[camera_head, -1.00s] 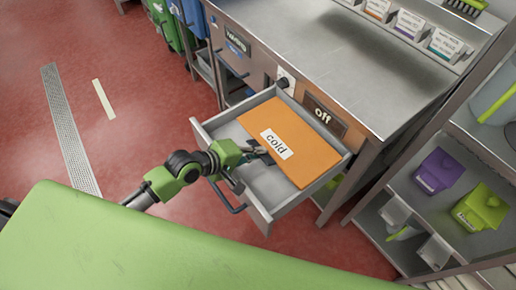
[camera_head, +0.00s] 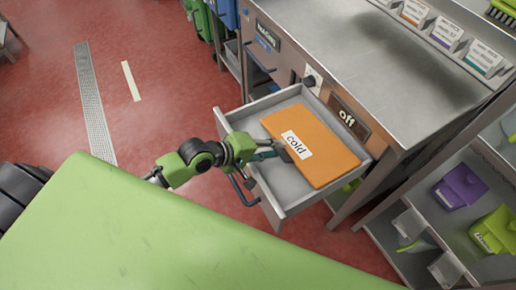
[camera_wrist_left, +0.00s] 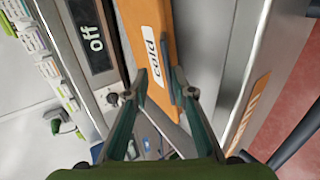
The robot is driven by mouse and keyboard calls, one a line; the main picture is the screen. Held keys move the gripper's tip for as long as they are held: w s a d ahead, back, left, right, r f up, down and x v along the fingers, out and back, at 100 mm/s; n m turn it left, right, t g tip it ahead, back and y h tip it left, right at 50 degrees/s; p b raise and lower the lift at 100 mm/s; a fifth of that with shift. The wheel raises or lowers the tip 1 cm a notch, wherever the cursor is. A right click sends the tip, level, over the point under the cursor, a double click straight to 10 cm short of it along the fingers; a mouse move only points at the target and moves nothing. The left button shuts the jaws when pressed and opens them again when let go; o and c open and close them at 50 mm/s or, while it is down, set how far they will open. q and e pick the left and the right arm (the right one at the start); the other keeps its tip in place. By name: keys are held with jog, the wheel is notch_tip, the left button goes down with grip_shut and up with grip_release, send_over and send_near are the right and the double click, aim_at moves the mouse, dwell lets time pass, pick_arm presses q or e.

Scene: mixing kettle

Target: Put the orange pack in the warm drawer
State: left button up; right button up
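The orange pack (camera_head: 331,160) lies in the open grey drawer (camera_head: 269,208), its white label reading "cold" facing up. The pack fills the drawer's back right part and also shows in the left wrist view (camera_wrist_left: 148,20). My left gripper (camera_head: 283,153) reaches over the drawer's front left side to the pack's near edge by the label. In the left wrist view its two fingertips (camera_wrist_left: 158,80) are apart, with orange between them; whether they touch the pack is unclear. My right gripper is not seen.
A sign reading "off" (camera_head: 347,117) and a knob (camera_head: 309,81) are on the steel counter's front above the drawer. A shelf with a purple container (camera_head: 460,187) stands at the right. A green surface (camera_head: 150,230) fills the lower left. Red floor lies open at the left.

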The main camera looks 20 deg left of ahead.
pick_arm(q)
jog(key=v, duration=1)
jog(key=shift+s, duration=0.15)
jog(key=shift+a, duration=0.1)
